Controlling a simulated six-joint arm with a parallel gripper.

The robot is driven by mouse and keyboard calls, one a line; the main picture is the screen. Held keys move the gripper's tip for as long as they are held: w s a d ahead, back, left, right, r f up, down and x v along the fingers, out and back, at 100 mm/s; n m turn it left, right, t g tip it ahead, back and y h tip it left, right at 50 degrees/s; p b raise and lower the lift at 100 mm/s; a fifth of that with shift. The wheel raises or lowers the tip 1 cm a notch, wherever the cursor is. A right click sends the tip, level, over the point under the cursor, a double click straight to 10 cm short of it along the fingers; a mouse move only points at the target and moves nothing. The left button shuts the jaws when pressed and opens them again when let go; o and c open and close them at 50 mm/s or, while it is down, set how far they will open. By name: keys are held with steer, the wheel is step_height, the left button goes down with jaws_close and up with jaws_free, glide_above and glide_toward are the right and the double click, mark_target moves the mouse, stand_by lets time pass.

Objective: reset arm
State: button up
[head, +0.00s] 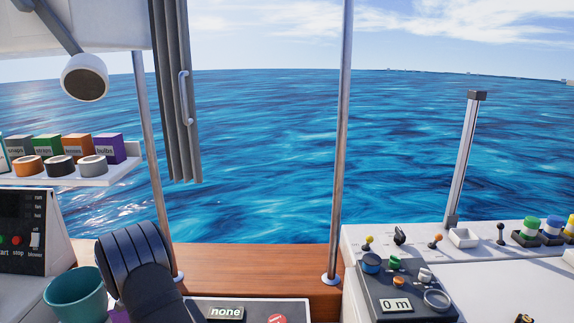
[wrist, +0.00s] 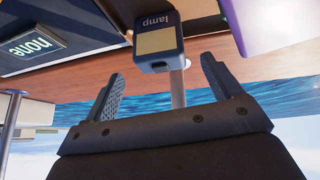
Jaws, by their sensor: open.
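My gripper (wrist: 163,82) is open in the wrist view, its two dark ribbed fingers spread with nothing held between them. The wrist view is upside down. A dark block labelled "lamp" (wrist: 157,42), with a tan face, shows just beyond the fingertips. It appears apart from the fingers, though the exact distance cannot be told. In the head view my dark arm stands at the lower left, and my fingers are not visible there.
A teal cup (head: 76,295) stands left of my arm. A panel with a "none" display (head: 226,313) is to its right. Metal posts (head: 341,150) rise from the wooden ledge (head: 250,262). A white console (head: 480,270) with knobs and levers fills the right. A shelf (head: 110,176) holds labelled boxes.

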steer(key=v, duration=0.8)
steer(key=x, duration=1.2)
steer(key=shift+s, duration=0.25)
step_height(320, 180, up, 5)
steer(key=shift+f, duration=0.25)
steer(key=w+d+r+n, duration=0.1)
steer(key=d+r, duration=0.4)
steer(key=d, duration=1.4)
steer(key=w+d+r+n+y, duration=0.1)
steer(key=d+r, duration=0.5)
steer(key=d, duration=1.4)
steer(key=w+d+r+n+y, duration=0.1)
steer(key=d+r, duration=0.4)
steer(key=d, duration=1.5)
steer(key=shift+w+d+r+n, duration=0.15)
steer(key=shift+w+n, duration=0.35)
steer(key=shift+n, duration=0.1)
